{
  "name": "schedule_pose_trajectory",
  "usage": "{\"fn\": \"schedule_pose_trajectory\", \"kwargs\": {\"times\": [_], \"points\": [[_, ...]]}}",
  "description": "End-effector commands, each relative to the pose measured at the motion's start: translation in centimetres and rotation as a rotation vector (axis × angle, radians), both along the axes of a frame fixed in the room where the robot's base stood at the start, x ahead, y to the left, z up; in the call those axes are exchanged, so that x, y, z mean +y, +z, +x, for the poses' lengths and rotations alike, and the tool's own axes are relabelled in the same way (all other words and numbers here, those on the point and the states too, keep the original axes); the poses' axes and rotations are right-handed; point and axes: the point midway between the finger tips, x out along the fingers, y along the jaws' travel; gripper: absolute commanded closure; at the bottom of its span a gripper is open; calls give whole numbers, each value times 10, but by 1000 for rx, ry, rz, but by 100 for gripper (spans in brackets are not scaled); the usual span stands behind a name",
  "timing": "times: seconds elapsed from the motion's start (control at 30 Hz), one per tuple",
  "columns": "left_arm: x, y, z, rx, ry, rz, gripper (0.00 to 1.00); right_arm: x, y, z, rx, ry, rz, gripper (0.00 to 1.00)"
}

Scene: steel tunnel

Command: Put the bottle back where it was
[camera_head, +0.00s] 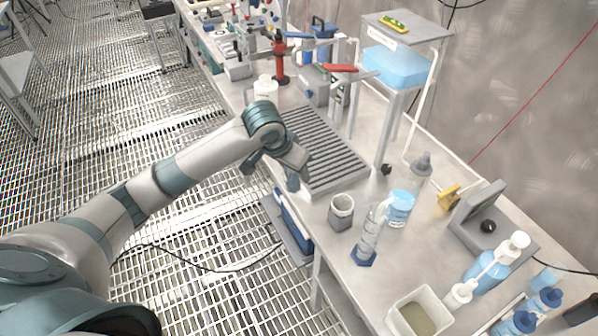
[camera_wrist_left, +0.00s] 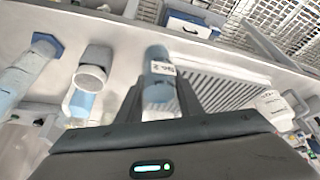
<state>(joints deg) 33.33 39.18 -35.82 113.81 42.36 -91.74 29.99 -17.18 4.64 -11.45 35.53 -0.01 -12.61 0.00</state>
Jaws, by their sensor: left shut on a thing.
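My left gripper (camera_head: 289,172) is shut on a small bluish bottle (camera_head: 293,183) at the front edge of the bench, beside the near left side of the grey ridged rack (camera_head: 338,168). In the left wrist view the bottle (camera_wrist_left: 158,62) stands between the two fingers (camera_wrist_left: 160,98) and carries a white label with dark writing. The ridged rack also shows to its right there (camera_wrist_left: 225,85). The gripper hides part of the bottle in the head view, and I cannot tell whether its base touches anything. My right gripper is not in view.
A grey cup (camera_head: 341,213), a clear cylinder on a blue base (camera_head: 369,238) and a blue-liquid wash bottle (camera_head: 399,207) stand right of the rack. A white jar (camera_head: 265,88) stands beyond my wrist. A raised stand with a blue tank (camera_head: 396,66) is behind the rack.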

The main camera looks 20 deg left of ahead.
Motion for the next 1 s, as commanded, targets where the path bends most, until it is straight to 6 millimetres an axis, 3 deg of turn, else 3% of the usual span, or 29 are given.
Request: {"fn": "schedule_pose_trajectory", "kwargs": {"times": [0.3,0.5,0.7,1.0], "points": [[-41,73,-23,4,111,-17,94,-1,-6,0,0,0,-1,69],[-52,107,-46,1,198,0,94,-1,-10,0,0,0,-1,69],[-53,120,-58,-5,245,13,94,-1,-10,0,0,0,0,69],[-53,121,-59,-4,248,13,94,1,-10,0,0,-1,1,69]]}}
